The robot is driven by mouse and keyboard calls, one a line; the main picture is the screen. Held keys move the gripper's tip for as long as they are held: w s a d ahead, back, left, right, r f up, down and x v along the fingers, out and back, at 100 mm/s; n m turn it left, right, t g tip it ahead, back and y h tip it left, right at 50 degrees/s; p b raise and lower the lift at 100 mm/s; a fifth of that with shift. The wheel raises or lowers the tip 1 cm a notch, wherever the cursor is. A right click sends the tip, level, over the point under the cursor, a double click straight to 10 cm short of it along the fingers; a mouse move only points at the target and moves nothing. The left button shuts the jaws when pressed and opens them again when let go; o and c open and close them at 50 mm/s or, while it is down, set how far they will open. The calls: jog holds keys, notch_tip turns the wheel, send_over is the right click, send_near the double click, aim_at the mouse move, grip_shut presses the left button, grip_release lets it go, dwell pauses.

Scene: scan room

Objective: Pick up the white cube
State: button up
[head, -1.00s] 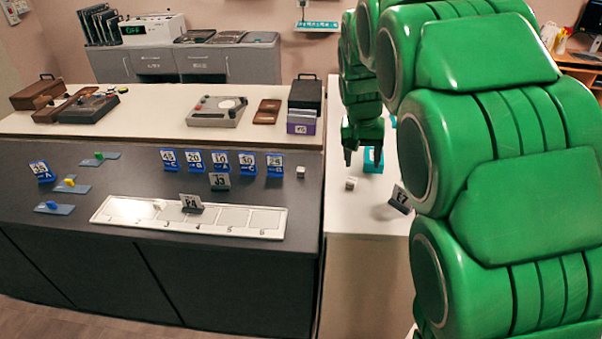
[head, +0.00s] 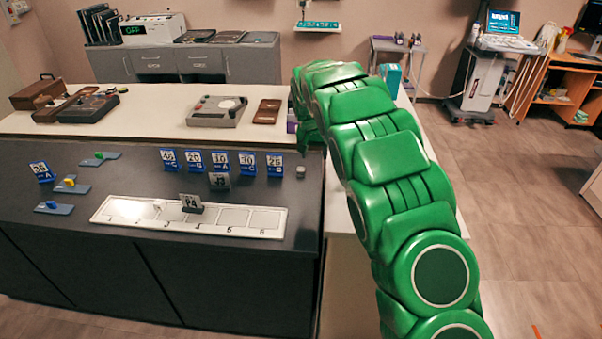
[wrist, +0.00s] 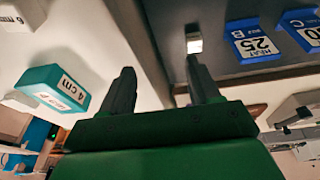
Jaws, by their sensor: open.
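A small white cube (head: 300,171) sits on the dark countertop near its right edge, beside the row of blue number tags. It also shows in the wrist view (wrist: 194,44), just past the right-hand fingertip. My gripper (wrist: 160,82) is open, with nothing between its fingers, over the seam between the dark top and the pale surface. The cube lies ahead of and to the right of the gap, not between the fingers. In the head view my green arm hides the pale side table where another small white cube stood earlier.
Blue tags (head: 220,162) stand left of the cube, with a grey tag (head: 219,181) in front of them. A white numbered strip (head: 265,220) lies at the counter's front. In the wrist view, a teal block marked 4 cm (wrist: 52,92) stands left of my gripper.

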send_near(301, 169)
jog(key=f, duration=0.2)
jog(key=shift+w+d+f+y, duration=0.1)
jog(key=shift+f+y, duration=0.05)
jog(key=shift+f, duration=0.4)
jog(key=shift+w+d+f+y, duration=0.1)
jog(key=shift+d+f+y, duration=0.05)
jog(key=shift+f, duration=0.4)
jog(key=shift+w+x, duration=0.15)
jog(key=shift+x, duration=0.5)
jog(key=shift+w+x, duration=0.15)
jog(key=shift+x, duration=1.7)
jog(key=c, duration=1.1)
jog(key=shift+r, duration=0.1)
